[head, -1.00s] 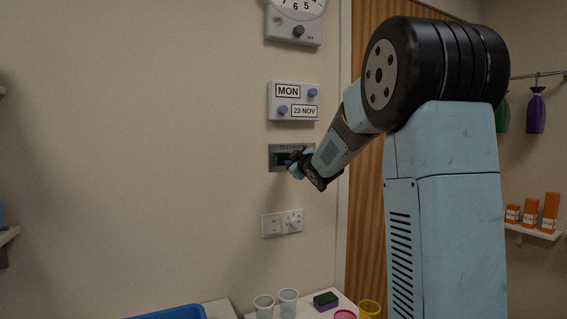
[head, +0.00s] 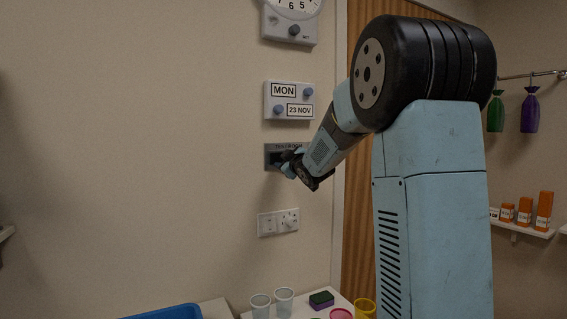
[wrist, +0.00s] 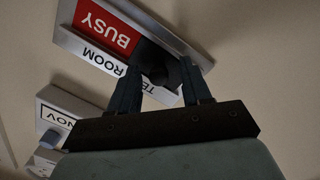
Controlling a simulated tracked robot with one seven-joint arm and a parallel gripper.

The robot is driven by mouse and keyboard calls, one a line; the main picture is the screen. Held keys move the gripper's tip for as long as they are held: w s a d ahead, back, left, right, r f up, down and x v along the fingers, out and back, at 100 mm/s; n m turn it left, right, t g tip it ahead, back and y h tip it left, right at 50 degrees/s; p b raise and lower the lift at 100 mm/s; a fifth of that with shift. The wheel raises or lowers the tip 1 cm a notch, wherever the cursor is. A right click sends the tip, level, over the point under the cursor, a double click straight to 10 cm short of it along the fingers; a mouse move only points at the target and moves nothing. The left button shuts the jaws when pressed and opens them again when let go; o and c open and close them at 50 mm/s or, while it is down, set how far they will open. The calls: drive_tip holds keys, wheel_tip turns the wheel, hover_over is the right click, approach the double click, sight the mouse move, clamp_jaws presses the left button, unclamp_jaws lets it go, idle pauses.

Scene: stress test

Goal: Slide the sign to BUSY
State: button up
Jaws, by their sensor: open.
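The grey sign plate (head: 269,147) is fixed to the wall in the head view, partly hidden behind my gripper (head: 287,163). In the wrist view the sign (wrist: 95,55) appears upside down, with a red BUSY panel (wrist: 105,30) fully readable. Part of the TEST ROOM lettering shows on its pale strip (wrist: 88,50). A dark slider with a dark knob (wrist: 160,72) sits beside the red panel. My gripper is open in the wrist view (wrist: 164,76), its two fingers on either side of the knob. Whether either finger touches it is unclear.
Above the sign is a calendar panel (head: 290,100) with knobs, and above that a clock (head: 289,25). A switch plate (head: 278,222) is below. Cups (head: 284,302) and a sponge (head: 321,300) stand on a low surface. A wooden door (head: 355,200) is at the right.

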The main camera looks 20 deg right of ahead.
drive_tip(key=s+d, duration=0.1)
drive_tip(key=s, duration=1.2)
drive_tip(key=shift+s, duration=0.35)
drive_tip(key=s+a+f+m+g, duration=0.2)
drive_tip(key=s+f+m+g, duration=0.1)
drive_tip(key=s, duration=0.8)
drive_tip(key=s+a+f+m+g, duration=0.3)
drive_tip(key=s+f+g, duration=0.2)
drive_tip(key=s, duration=0.6)
drive_tip(key=s+a+f+m+g+h, duration=0.1)
drive_tip(key=s+a+f+m+g, duration=0.2)
drive_tip(key=s+f, duration=0.4)
drive_tip(key=s+g, duration=0.1)
drive_tip(key=s, duration=0.3)
drive_tip(key=shift+f+m, duration=0.35)
drive_tip(key=shift+m, duration=0.05)
drive_tip(key=shift+a, duration=0.1)
drive_tip(key=shift+c, duration=0.4)
